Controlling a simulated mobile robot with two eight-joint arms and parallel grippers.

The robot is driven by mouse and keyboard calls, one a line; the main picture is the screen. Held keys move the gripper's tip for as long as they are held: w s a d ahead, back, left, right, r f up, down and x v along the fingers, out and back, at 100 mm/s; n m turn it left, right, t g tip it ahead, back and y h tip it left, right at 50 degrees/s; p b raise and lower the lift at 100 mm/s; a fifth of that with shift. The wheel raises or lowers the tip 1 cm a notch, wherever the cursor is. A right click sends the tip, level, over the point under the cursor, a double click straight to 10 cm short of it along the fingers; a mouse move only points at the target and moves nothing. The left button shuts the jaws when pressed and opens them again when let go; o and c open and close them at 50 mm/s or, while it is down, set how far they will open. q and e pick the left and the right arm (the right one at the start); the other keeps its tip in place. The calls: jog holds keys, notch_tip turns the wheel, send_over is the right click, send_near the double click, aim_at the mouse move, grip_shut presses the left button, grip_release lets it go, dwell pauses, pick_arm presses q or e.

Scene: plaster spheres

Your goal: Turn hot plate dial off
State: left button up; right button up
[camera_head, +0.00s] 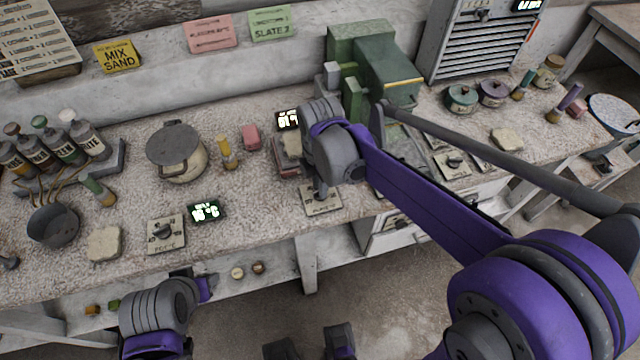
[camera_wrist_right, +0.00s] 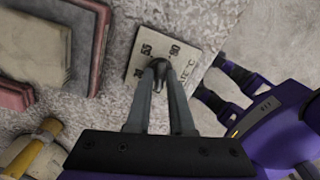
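The hot plate dial's plate (camera_head: 322,206) lies near the table's front edge, below my right wrist. In the right wrist view the plate (camera_wrist_right: 187,53) carries temperature numbers and a "°C" mark. My right gripper (camera_wrist_right: 161,72) points down at it. Its two fingers converge on the small dark knob (camera_wrist_right: 162,66) and appear to close around it. The knob's setting is mostly hidden by the fingertips. The likely hot plate, a reddish slab with a pale block (camera_wrist_right: 28,45), lies beside it. A lit display (camera_head: 288,119) stands behind. Of my left arm only the wrist region shows at bottom left; its fingers are hidden.
A third dial (camera_head: 453,164) is at right. A green machine (camera_head: 385,70) stands behind my right arm.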

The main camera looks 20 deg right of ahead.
jog(key=shift+o, duration=1.4)
notch_tip(320, 180, up, 11)
jog(key=shift+p, duration=0.45)
jog(key=shift+f, duration=0.15)
jog(key=s+d+f+m+t+p, duration=0.1)
jog(key=s+d+f+m+t, duration=0.1)
jog(key=s+m, duration=0.5)
jog(key=s+d+f+m+t+p, duration=0.1)
jog(key=s+d+f+m+t, duration=0.2)
jog(key=s+m, duration=0.4)
notch_tip(320, 180, down, 2)
jog(key=d+m, duration=0.1)
jog(key=m, duration=0.6)
jog(key=shift+s+d+f+m, duration=0.2)
jog(key=shift+s+d+m, duration=0.05)
jog(key=shift+s+m, duration=0.1)
